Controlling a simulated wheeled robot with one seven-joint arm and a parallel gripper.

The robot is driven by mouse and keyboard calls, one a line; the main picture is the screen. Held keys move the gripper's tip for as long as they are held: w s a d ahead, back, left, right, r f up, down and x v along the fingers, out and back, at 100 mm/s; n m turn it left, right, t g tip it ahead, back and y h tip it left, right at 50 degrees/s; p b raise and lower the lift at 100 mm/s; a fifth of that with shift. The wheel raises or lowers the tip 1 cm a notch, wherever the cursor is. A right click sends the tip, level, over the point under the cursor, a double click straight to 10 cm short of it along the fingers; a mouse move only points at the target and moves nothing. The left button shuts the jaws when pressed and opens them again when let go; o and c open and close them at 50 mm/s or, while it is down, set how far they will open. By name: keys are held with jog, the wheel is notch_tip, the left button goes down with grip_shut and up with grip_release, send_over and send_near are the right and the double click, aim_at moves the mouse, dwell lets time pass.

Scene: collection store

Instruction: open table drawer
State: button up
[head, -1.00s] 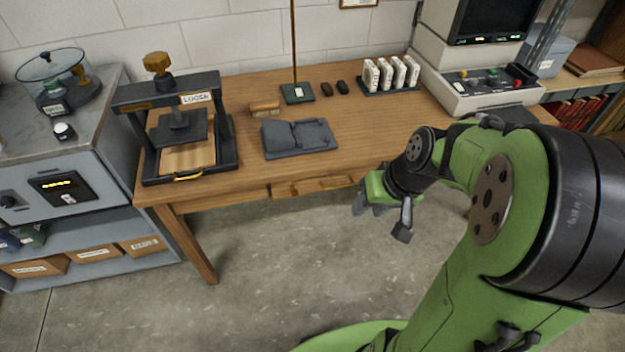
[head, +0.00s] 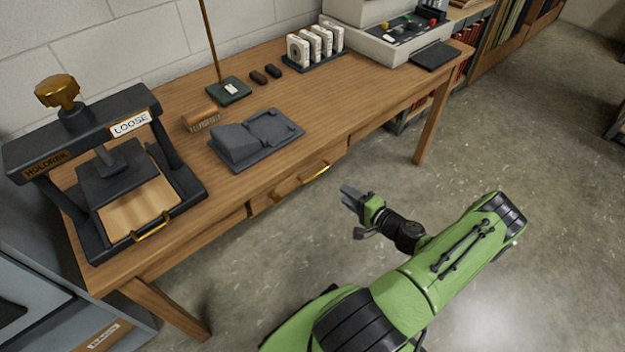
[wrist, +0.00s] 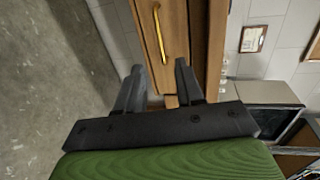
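The wooden table (head: 375,105) has a drawer (head: 299,184) in its near edge, and the drawer looks shut. A brass bar handle (head: 316,171) is on the drawer front. In the wrist view the handle (wrist: 159,35) stands lengthwise, ahead of the fingertips, on the wooden drawer front (wrist: 176,45). My gripper (head: 346,195) is out in front of the drawer, over the floor, apart from the handle. In the wrist view my gripper (wrist: 159,68) shows two dark fingers spread with nothing between them.
On the table stand a dark press (head: 100,160) marked LOOSE, a brush (head: 201,120), a dark grey cradle (head: 255,140), a green-based stand (head: 229,91), white upright holders (head: 315,45) and a console (head: 385,40).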

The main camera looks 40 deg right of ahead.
jog(key=b+x, duration=0.3)
jog(key=x, duration=1)
jog(key=shift+a, duration=0.15)
grip_shut()
dwell(0.6)
